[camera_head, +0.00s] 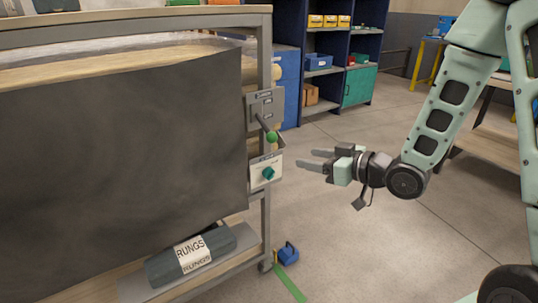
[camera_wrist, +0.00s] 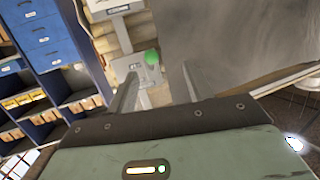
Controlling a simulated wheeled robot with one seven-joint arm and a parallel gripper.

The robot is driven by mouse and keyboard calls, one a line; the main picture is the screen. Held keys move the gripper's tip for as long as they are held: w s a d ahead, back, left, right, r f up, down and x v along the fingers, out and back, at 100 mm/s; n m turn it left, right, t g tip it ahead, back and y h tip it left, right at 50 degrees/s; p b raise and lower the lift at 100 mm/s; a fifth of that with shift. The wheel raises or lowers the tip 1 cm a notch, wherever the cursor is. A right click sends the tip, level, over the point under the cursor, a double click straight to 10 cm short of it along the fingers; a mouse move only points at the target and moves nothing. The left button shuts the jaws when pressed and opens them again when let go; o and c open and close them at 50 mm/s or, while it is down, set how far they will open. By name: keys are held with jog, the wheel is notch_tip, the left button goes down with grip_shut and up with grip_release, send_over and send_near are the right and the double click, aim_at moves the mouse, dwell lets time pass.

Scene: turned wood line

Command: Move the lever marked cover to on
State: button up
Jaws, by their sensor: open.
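The lever (camera_head: 265,125) is a grey rod with a green ball on its end, on a grey plate (camera_head: 266,103) at the rack's right post. The rod slants down to the right. In the wrist view its green ball (camera_wrist: 152,57) shows between and beyond my fingers, and a labelled plate (camera_wrist: 117,9) shows above. The label text is too small to read surely. My gripper (camera_head: 306,158) is open and empty, right of the lever and slightly below the ball, apart from it. It also shows in the wrist view (camera_wrist: 159,72).
A white box with a dark green knob (camera_head: 268,173) sits just below the lever. A dark cover sheet (camera_head: 120,150) hangs over the rack. A rolled bundle labelled RUNGS (camera_head: 190,254) lies on the lower shelf. A blue object (camera_head: 288,254) is on the floor. Floor around my gripper is clear.

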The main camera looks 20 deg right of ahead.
aim_at(271, 134)
jog(key=w+a, duration=0.2)
jog(key=w, duration=0.2)
jog(key=w+a+t+b, duration=0.1)
jog(key=w+a, duration=0.1)
jog(key=w, duration=0.3)
jog(key=w+a+t+y+b, duration=0.1)
jog(key=w+a, duration=0.1)
jog(key=w, duration=0.3)
jog(key=shift+w+a+f+m, duration=0.25)
jog(key=shift+m, duration=0.15)
grip_shut()
jog(key=shift+r, duration=0.1)
